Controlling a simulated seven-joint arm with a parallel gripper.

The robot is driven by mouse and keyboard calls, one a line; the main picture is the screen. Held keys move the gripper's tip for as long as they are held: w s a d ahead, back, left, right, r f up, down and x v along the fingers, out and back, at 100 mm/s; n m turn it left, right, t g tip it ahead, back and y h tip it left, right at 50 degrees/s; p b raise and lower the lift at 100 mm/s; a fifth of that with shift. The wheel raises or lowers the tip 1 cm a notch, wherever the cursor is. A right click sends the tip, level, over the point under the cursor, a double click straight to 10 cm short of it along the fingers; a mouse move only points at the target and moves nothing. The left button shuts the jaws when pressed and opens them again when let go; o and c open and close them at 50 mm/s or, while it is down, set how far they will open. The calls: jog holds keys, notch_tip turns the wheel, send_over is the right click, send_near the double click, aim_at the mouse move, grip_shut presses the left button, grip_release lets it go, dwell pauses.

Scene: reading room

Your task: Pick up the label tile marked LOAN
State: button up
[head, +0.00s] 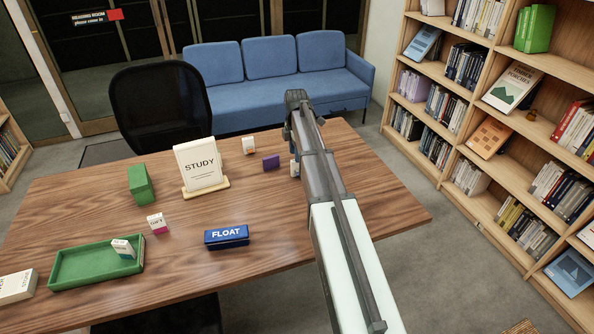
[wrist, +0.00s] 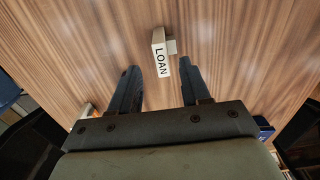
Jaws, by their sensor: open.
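The label tile marked LOAN (wrist: 162,62) is a small white block on the wooden table in the wrist view. Its black lettering faces the camera. My gripper (wrist: 159,70) is open, with its two dark fingers apart and nothing held between them. The tile lies just ahead of the gap between the fingertips. In the head view my arm reaches over the right part of the table, and my fingers are not clearly visible. A small pale tile (head: 295,169) shows beside the arm there, partly hidden; I cannot read its marking.
On the table (head: 350,225) are a STUDY sign (head: 199,164), a green box (head: 141,183), a blue FLOAT box (head: 227,236), a purple block (head: 271,162), other small tiles (head: 157,222) and a green tray (head: 70,279). A black chair (head: 160,105) stands behind.

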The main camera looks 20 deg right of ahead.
aim_at(298, 169)
notch_tip(298, 169, down, 4)
jog(key=shift+s+d+f, duration=0.1)
jog(key=shift+d, duration=0.05)
grip_shut()
dwell(0.5)
